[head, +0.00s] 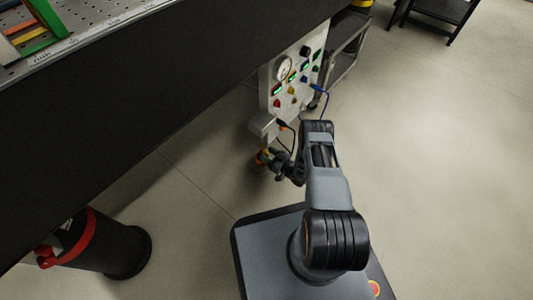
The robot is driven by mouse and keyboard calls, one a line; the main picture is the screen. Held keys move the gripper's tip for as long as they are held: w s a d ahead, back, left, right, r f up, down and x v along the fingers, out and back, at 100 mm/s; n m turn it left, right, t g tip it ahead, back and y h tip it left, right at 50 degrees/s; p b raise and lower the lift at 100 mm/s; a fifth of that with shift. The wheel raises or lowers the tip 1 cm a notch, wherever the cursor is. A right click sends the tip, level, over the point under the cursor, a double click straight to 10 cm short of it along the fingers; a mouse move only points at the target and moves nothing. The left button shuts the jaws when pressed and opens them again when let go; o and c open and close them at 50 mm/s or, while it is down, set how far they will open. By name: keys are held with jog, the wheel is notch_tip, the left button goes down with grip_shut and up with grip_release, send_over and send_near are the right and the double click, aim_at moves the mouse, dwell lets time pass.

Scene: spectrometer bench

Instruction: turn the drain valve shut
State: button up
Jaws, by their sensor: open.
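A small fitting with red, yellow and green parts (262,158), which looks like the drain valve, sits low under a pale bracket below the white instrument panel (284,82). My gripper (271,160) is at the fitting, with its jaws open. It reaches in from the right and partly covers the fitting. I cannot tell whether the fingers touch it or which way its handle is turned.
The panel carries a round gauge (285,69), coloured knobs and green displays. Dark cables hang beside my arm. The black bench (150,95) overhangs from the upper left. A black cylinder with a red band (112,245) stands at lower left.

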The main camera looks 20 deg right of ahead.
jog(key=shift+a, duration=0.1)
jog(key=shift+c, duration=0.5)
jog(key=c, duration=0.8)
jog(key=n, duration=0.4)
jog(key=shift+c, duration=0.2)
jog(key=o, duration=0.9)
jog(key=shift+o, duration=0.2)
